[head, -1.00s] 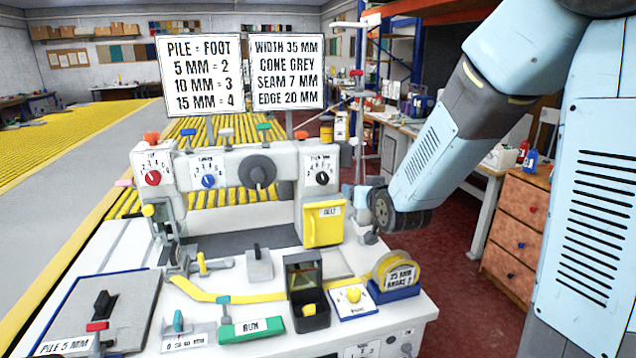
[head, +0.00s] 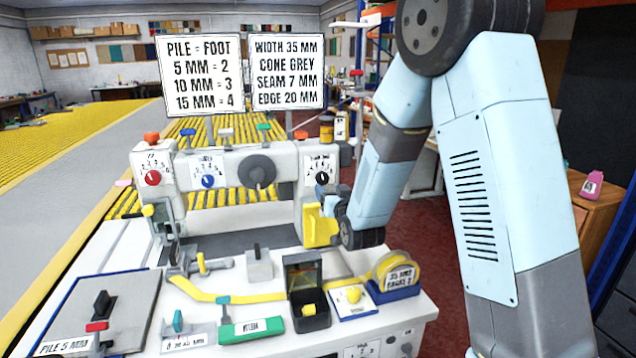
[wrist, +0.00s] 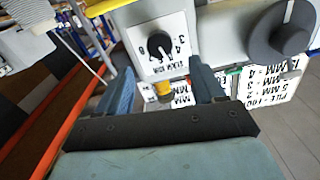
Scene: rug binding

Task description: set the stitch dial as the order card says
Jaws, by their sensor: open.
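A black dial (head: 322,177) with a white pointer sits on a white numbered plate at the right end of the machine head. It shows upside down in the wrist view (wrist: 160,45); its plate lettering is too small to read surely. My gripper (wrist: 163,85) is open and empty, its two fingers apart, facing the dial plate without touching the dial. In the head view my gripper (head: 328,196) is just below and right of that dial. A red dial (head: 152,177) and a blue dial (head: 208,181) sit further left. The order card (head: 288,72) reads width 35 mm, cone grey, seam 7 mm, edge 20 mm.
A pile-to-foot chart (head: 200,75) stands beside the card. A large grey handwheel (head: 257,172) protrudes left of the black dial. The yellow belt door (head: 312,228) is below it, partly behind my gripper. A tape roll (head: 394,272) stands on the table's right.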

